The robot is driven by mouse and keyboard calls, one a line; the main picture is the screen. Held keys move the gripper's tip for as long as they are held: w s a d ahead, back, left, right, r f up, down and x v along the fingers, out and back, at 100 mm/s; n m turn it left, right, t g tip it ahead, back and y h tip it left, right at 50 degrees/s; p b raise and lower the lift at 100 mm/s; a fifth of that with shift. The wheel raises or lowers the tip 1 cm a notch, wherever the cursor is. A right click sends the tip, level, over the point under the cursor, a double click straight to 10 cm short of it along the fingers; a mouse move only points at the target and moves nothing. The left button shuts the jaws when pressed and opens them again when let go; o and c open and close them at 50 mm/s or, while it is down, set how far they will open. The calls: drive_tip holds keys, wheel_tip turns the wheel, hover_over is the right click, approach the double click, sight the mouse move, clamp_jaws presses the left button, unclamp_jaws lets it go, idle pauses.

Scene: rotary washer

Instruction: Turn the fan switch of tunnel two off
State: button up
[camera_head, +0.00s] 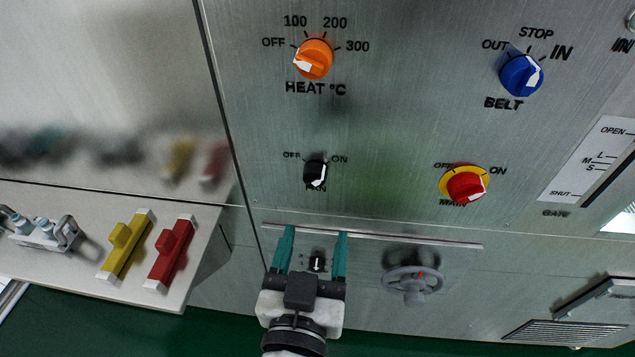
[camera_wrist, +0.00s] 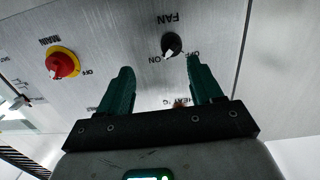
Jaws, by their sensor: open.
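The fan switch (camera_head: 315,173) is a black knob with a white mark on the metal panel, marked FAN. Its mark lies on the right, toward ON. It also shows in the wrist view (camera_wrist: 172,43), upside down, with the mark toward ON. My gripper (camera_head: 312,233) is open, with two green fingers set well apart. It is below the fan knob in the head view and apart from it. In the wrist view the knob lies beyond the gap between the fingertips (camera_wrist: 158,66), nearer the right finger. No tunnel number is readable.
An orange heat knob (camera_head: 314,59), blue belt knob (camera_head: 521,76) and red main switch on yellow (camera_head: 465,184) share the panel. A ledge strip (camera_head: 400,240) and grey handwheel (camera_head: 413,286) lie below. A shelf at left holds yellow (camera_head: 124,246) and red (camera_head: 169,253) blocks.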

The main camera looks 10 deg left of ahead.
sight(313, 184)
drive_tip(key=shift+t+y, duration=0.3)
drive_tip(key=w, duration=0.3)
drive_tip(key=w+a+p, duration=0.1)
drive_tip(key=w, duration=0.2)
drive_tip(key=w+r+p, duration=0.1)
drive_tip(key=w, duration=0.3)
drive_tip(key=shift+w+a, duration=0.1)
drive_tip(key=shift+a, duration=0.15)
drive_tip(key=shift+c, duration=0.3)
drive_tip(key=c, duration=1)
drive_tip(key=shift+o, duration=0.2)
